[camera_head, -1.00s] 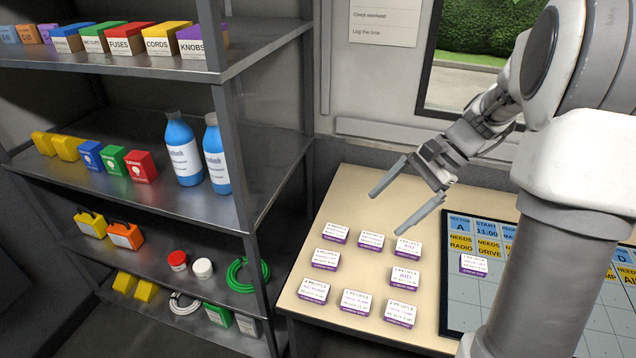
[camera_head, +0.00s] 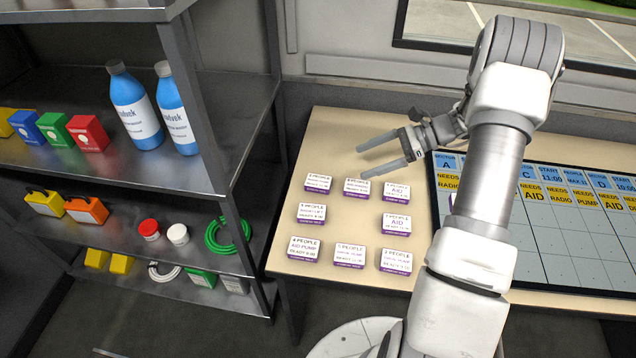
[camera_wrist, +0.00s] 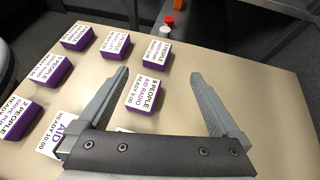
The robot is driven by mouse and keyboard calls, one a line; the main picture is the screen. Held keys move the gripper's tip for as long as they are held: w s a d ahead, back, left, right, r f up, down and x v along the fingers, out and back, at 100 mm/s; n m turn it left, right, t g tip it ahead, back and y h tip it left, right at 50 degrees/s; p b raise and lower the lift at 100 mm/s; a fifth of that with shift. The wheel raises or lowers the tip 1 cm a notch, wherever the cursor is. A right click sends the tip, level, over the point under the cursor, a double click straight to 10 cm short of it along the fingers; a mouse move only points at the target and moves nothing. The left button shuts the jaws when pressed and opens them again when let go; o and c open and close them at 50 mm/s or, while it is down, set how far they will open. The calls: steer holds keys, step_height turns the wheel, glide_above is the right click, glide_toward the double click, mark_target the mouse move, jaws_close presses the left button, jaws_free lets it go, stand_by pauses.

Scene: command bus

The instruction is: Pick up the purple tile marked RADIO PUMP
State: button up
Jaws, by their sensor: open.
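Several purple tiles with white printed tops lie on a beige table in the head view, such as the back middle one (camera_head: 356,187), the back left one (camera_head: 318,183) and the front left one (camera_head: 303,249). Their print is mostly too small to read, and I cannot tell which is marked RADIO PUMP. My gripper (camera_head: 363,161) is open and empty above the table's back part, just behind the back row. In the wrist view my gripper (camera_wrist: 165,75) has a tile reading AID RADIO (camera_wrist: 143,92) between its spread fingers, nearer the left finger. Another tile is partly hidden by the gripper body.
A metal shelf (camera_head: 222,170) with bottles, boxes and a green coil stands left of the table. A dark board (camera_head: 560,235) with blue and yellow labels lies on the table's right, partly behind my arm. Bare table (camera_head: 350,130) lies behind the tiles.

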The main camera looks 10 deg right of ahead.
mark_target(317, 180)
steer(key=b+x, duration=0.1)
steer(key=x, duration=1.1)
steer(key=shift+s+a+f, duration=0.1)
steer(key=shift+a+f, duration=0.1)
jaws_close()
steer(key=shift+r, duration=0.2)
